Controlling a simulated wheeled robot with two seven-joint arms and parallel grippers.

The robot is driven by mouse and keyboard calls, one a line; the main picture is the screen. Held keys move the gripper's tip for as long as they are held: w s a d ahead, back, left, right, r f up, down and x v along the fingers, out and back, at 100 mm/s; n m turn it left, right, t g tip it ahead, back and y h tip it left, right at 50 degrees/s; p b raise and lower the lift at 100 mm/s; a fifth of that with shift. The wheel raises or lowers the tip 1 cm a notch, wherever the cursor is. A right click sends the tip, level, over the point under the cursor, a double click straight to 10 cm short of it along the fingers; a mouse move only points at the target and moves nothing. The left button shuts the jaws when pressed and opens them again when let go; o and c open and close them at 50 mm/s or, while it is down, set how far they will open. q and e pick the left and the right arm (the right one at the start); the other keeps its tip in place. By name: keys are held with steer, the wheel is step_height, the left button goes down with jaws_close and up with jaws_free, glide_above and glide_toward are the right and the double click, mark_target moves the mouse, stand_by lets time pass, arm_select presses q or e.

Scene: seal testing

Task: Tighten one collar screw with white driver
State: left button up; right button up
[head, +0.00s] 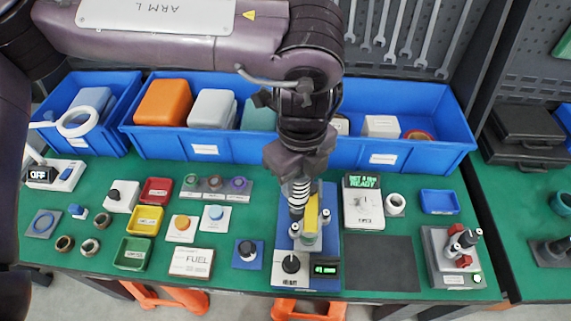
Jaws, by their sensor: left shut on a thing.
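My left gripper (299,178) points down over the blue test stand (333,200) in the middle of the table. It is shut on a pale, ribbed, upright thing that looks like the white driver (298,196). The driver's lower end is close to the collar (308,240) with its small pale screws. Contact between tip and screw cannot be made out. A yellow upright part (311,215) stands over the collar, just right of the driver. The stand's front has a black knob (291,264) and a small green-lit display (326,270). My right gripper is not in view.
A grey fixture with red parts (463,261) is farther right. Blue bins (225,148) line the back. A dark mat (385,265) is bare.

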arm_select(q)
steer(key=shift+f+b, duration=1.55)
steer(key=shift+f, duration=0.85)
steer(key=shift+f+b, duration=0.9)
steer(key=shift+f, duration=0.15)
steer(key=shift+f+b, duration=0.3)
steer(key=shift+b, duration=0.1)
stand_by(1.2)
steer(key=shift+r, duration=0.2)
